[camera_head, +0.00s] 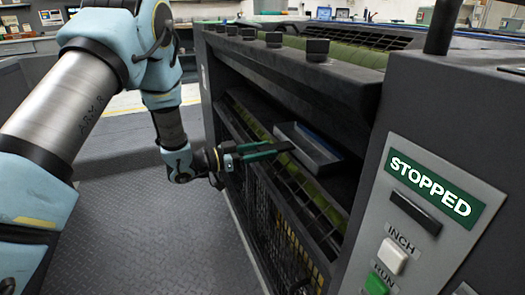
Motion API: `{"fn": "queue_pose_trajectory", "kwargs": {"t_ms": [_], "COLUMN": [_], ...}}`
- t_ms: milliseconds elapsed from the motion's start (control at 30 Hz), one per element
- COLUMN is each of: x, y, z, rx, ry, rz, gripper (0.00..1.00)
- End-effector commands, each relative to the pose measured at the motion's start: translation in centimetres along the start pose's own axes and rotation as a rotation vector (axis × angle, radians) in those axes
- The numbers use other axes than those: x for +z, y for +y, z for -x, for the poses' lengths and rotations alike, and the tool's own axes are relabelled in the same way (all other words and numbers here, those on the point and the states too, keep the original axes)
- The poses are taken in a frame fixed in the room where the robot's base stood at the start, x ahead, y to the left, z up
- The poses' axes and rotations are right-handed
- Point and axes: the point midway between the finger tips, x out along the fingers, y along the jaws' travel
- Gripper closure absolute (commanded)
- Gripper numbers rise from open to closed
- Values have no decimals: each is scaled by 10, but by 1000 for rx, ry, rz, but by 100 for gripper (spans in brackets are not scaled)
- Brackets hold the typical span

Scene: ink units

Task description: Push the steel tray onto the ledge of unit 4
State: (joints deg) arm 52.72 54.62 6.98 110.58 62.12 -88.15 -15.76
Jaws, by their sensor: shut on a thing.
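The steel tray (318,159) is a shallow grey tray with a blue strip along its far inner side. It is in the side opening of the dark press unit (340,84), at the level of a ledge above the barred guard. Whether its underside rests fully on the ledge cannot be told. My gripper (284,147), with green fingers, reaches in from the left and is shut on the tray's near left edge. The fingers hide part of that edge. No unit number is readable.
A control panel (418,215) at the right has a green STOPPED sign (434,187), an INCH button (393,255) and a RUN button (376,284). A barred guard (285,205) lies below the tray. Black knobs line the unit's top edge. The textured floor (165,235) at left is clear.

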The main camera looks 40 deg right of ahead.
Motion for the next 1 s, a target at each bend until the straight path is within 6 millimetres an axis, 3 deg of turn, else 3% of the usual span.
{"fn": "queue_pose_trajectory", "kwargs": {"t_ms": [833, 867, 1000], "x": [1, 1, 1], "y": [0, 0, 0], "z": [-5, -5, -5], "rx": [0, 0, 0], "ry": [0, 0, 0], "rz": [1, 1, 1], "gripper": [100, 44, 29]}}
